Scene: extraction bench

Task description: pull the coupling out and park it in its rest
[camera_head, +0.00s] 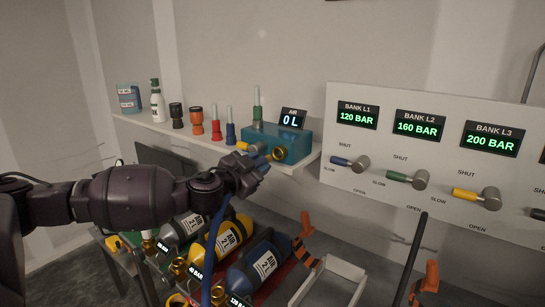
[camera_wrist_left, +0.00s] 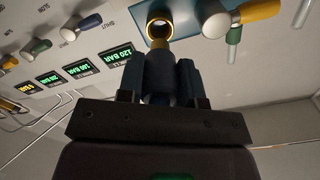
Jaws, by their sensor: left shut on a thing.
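My left gripper (camera_head: 262,163) is shut on the coupling, in front of the teal block (camera_head: 292,145) with the AIR 0 L display. The fingers hide most of the coupling; a blue hose (camera_head: 214,240) hangs below the gripper. In the left wrist view, the closed fingers (camera_wrist_left: 164,72) have a brass end (camera_wrist_left: 160,43) showing just beyond them, close to a brass ring with a dark opening (camera_wrist_left: 160,27). I cannot tell whether the two touch. I cannot make out the rest for certain. My right gripper is not in view.
The shelf (camera_head: 170,134) holds a blue jug (camera_head: 129,98), a white bottle (camera_head: 155,105) and several fittings. The valve panel (camera_head: 440,205) stands at the right. Below are a yellow cylinder (camera_head: 207,243), a blue cylinder (camera_head: 240,276) and a white open frame (camera_head: 352,270).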

